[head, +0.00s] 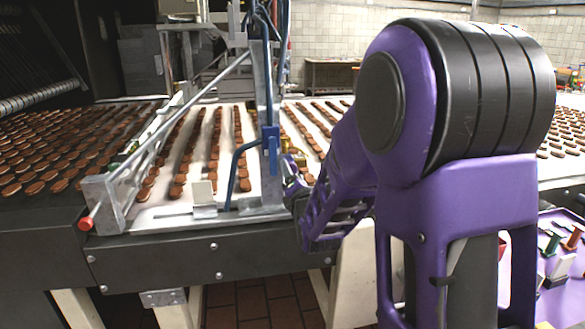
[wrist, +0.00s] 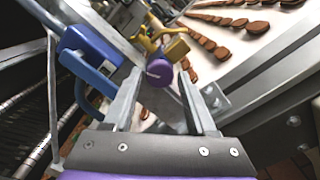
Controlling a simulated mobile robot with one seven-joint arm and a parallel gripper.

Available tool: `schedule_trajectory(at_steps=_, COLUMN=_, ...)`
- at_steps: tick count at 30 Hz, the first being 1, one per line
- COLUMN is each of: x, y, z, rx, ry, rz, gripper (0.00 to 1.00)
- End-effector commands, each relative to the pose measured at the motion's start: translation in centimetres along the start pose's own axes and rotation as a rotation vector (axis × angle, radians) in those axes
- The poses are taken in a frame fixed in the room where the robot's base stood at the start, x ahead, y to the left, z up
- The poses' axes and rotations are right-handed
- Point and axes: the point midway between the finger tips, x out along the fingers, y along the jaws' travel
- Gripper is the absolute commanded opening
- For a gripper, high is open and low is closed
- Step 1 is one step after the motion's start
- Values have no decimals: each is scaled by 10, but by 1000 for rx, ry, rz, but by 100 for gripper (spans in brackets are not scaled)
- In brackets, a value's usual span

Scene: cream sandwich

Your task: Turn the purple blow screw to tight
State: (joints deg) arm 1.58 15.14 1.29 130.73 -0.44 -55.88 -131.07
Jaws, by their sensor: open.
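The purple blow screw (wrist: 159,73) shows in the wrist view as a round knob with a light slot on its face. It sits in front of a yellow bracket (wrist: 174,48). My gripper (wrist: 157,84) is open, its two metal fingers pointing toward the screw. The knob appears between the fingertips; I cannot tell whether either finger touches it. In the head view my purple arm reaches to the conveyor frame, and my gripper (head: 297,186) is small and partly hidden there. I cannot make out the screw in that view.
A blue clamp (wrist: 92,46) with a blue handle stands close left of my fingers in the wrist view. A metal frame (head: 268,110) rises beside the conveyor. Rows of brown biscuits (head: 212,140) lie on the belt. A purple tray (head: 562,225) with several tools is at the right.

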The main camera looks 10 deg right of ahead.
Motion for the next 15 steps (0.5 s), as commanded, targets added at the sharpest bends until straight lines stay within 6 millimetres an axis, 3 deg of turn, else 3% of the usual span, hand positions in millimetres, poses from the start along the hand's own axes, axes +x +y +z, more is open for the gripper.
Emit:
schedule_trajectory(at_steps=14, x=-2, y=1, z=-2, rx=-1, ry=0, rz=0, gripper=57)
schedule_trajectory(at_steps=15, x=-2, y=1, z=-1, rx=-1, ry=0, rz=0, gripper=50)
